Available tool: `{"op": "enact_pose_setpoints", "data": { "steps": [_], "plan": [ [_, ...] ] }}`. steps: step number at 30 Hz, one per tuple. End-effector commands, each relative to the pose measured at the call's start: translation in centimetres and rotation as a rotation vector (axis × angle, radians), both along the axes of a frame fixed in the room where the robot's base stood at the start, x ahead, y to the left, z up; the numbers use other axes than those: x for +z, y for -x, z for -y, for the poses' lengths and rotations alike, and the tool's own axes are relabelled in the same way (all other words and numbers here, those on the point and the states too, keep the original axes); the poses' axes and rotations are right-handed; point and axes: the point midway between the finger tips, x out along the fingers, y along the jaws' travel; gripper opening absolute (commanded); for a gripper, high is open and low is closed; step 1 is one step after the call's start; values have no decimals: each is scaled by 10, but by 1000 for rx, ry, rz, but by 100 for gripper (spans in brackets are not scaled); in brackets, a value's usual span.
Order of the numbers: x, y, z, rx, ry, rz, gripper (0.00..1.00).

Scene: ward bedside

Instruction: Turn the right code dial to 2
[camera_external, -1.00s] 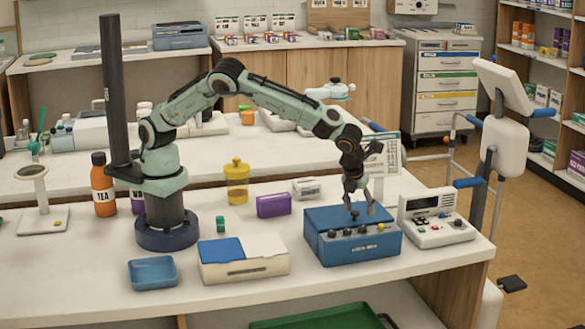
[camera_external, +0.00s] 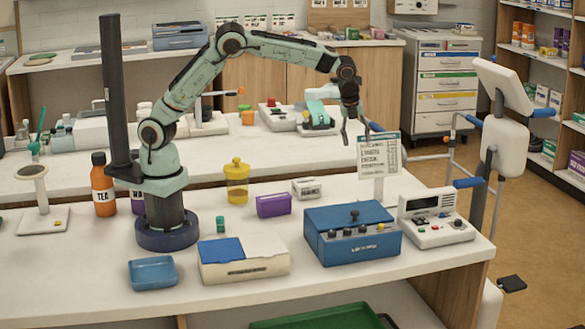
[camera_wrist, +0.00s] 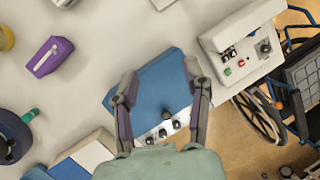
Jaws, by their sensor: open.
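A blue box (camera_external: 325,217) stands at the right of the front counter. A dark knob (camera_external: 354,214) stands on its top. Along its front edge is a row of small dark dials; the rightmost dial (camera_external: 380,226) is at the right end. Their markings are too small to read. My gripper (camera_external: 354,137) is open and empty, high above and behind the box, touching nothing. In the wrist view the blue box (camera_wrist: 155,83) lies between and beyond my fingers (camera_wrist: 160,76). Several dials (camera_wrist: 162,132) show low there; the right finger may hide another.
A white device (camera_external: 437,219) stands close to the box's right. A sign (camera_external: 378,158) stands behind it. A white box with a blue lid part (camera_external: 244,259) and a purple box (camera_external: 273,205) are to its left. The counter's front edge is close before the box.

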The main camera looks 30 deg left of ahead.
Motion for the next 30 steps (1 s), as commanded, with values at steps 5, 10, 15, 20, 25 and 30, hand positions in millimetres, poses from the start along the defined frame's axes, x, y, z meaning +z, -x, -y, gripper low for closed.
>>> {"op": "enact_pose_setpoints", "data": {
  "steps": [5,10,15,20,25,30],
  "plan": [
    [16,-24,-31,88,39,-16,47],
    [27,-38,-52,146,66,-24,47],
    [32,-44,-64,175,80,-27,47],
    [34,-45,-66,181,84,-28,47],
    [33,-45,-66,181,83,-28,47],
    [33,-45,-66,180,83,-28,32]
  ]
}}
